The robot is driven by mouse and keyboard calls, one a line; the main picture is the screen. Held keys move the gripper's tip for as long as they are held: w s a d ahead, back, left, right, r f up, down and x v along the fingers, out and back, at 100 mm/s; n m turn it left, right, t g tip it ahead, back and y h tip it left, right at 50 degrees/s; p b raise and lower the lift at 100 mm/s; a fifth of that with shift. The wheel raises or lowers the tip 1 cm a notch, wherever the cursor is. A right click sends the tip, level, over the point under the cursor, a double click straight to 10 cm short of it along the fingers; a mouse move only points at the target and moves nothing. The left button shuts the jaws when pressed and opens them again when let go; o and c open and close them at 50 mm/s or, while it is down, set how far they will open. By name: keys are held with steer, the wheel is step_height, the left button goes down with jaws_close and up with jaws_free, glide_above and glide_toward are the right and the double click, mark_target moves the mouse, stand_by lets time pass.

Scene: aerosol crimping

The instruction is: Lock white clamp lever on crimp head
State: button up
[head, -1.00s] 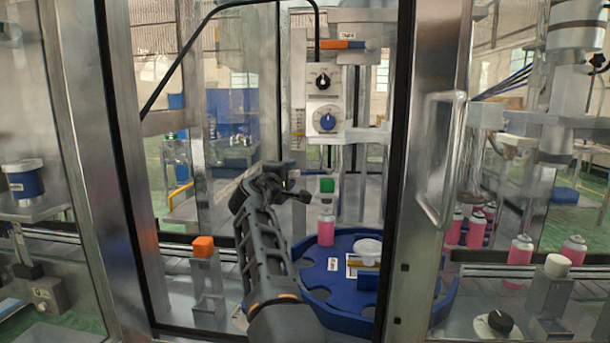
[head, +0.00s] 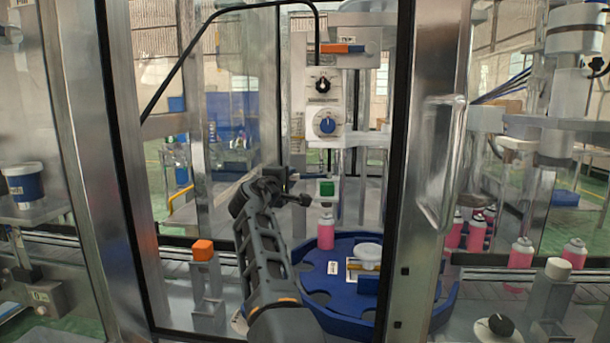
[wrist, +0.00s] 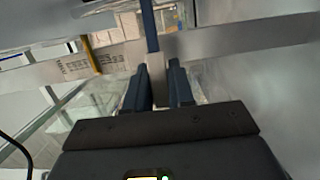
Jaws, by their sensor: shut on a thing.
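My gripper (wrist: 160,72) shows from behind in the wrist view, with its two dark fingers close together on a narrow pale piece (wrist: 158,80), which looks like the white clamp lever. The fingers hide most of it, so its angle cannot be told. In the head view my gripper (head: 296,197) is small and dark, inside the open bay left of the green block. The crimp head column carries a white panel with a black knob (head: 323,86) and a blue knob (head: 327,122). The lever cannot be made out in the head view.
A blue round turntable (head: 318,283) below holds a pink can (head: 326,232) and a white cup (head: 368,252). An orange-topped post (head: 203,250) stands left of my arm. A metal door frame with a handle (head: 440,165) bounds the bay on the right.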

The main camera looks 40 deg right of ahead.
mark_target(298, 178)
steer(key=shift+s+a+p, duration=0.3)
steer(key=shift+s+p, duration=0.2)
steer(key=shift+p, duration=0.05)
steer(key=shift+s+a+p, duration=0.25)
steer(key=shift+s+p, duration=0.2)
steer(key=shift+p, duration=0.05)
steer(key=shift+s+a+f, duration=0.1)
steer(key=shift+s, duration=0.1)
steer(key=shift+s, duration=0.1)
steer(key=shift+s+a+p, duration=0.25)
steer(key=shift+s+p, duration=0.4)
steer(key=shift+p, duration=0.2)
steer(key=shift+s+a+p, duration=0.15)
steer(key=shift+s+p, duration=0.2)
steer(key=shift+s, duration=0.25)
